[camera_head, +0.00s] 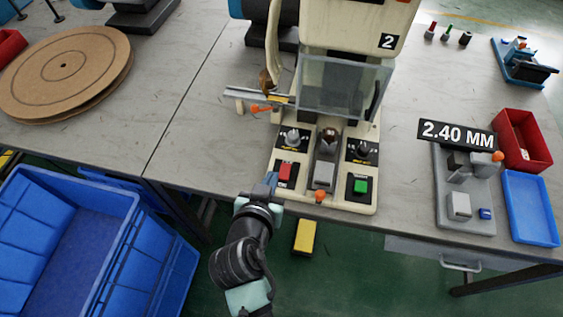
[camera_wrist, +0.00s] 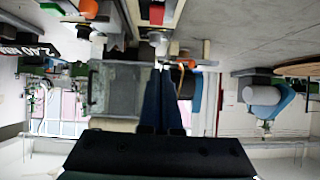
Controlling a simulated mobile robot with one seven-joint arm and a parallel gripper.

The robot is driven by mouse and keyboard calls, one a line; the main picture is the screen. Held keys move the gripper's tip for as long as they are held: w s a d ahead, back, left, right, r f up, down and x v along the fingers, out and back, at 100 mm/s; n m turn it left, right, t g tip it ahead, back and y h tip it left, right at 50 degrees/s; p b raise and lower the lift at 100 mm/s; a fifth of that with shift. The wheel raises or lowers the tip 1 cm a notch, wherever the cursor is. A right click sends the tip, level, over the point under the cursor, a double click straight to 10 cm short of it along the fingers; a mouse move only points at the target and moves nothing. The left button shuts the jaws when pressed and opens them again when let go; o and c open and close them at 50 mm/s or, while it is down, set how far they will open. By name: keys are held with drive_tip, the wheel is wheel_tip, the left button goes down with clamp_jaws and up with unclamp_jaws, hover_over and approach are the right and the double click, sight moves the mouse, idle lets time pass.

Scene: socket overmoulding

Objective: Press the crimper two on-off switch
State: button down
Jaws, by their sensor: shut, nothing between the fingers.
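Crimper two (camera_head: 345,28) is a cream machine marked "2" with a clear guard. Its front panel carries a red button (camera_head: 286,171), a green button (camera_head: 361,186), a grey block (camera_head: 323,175) and several knobs. I cannot read the small labels, so I cannot tell which is the on-off switch. My gripper (camera_head: 271,181) is shut and empty at the panel's front left corner, just left of the red button. In the wrist view, the picture is upside down, and the closed fingertips (camera_wrist: 159,68) appear just below a silver knob (camera_wrist: 158,38). Contact cannot be told.
A blue crate (camera_head: 65,195) stands at the lower left. Cardboard discs (camera_head: 65,62) lie on the table. A "2.40 MM" sign (camera_head: 457,134), grey fixture (camera_head: 440,180), red bin (camera_head: 535,160) and blue tray (camera_head: 530,208) are at right. A yellow pedal (camera_head: 304,237) sits below the table.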

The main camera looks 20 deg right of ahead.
drive_tip(key=shift+s+d+f, duration=0.15)
drive_tip(key=shift+s+f, duration=0.25)
drive_tip(key=shift+f, duration=0.2)
drive_tip(key=shift+w, duration=0.1)
hover_over(283, 175)
drive_tip(key=f, duration=0.3)
drive_tip(key=s+f, duration=0.1)
drive_tip(key=f, duration=0.1)
drive_tip(key=shift+a, duration=0.35)
drive_tip(key=shift+w+d+f, duration=0.1)
drive_tip(key=shift+w+f, duration=0.1)
drive_tip(key=shift+f, duration=0.45)
drive_tip(key=shift+w+d+f, duration=0.1)
drive_tip(key=shift+w+f, duration=0.05)
drive_tip(key=shift+f, duration=0.45)
drive_tip(key=shift+w+d+f, duration=0.1)
drive_tip(key=shift+w+f, duration=0.05)
drive_tip(key=shift+f, duration=0.7)
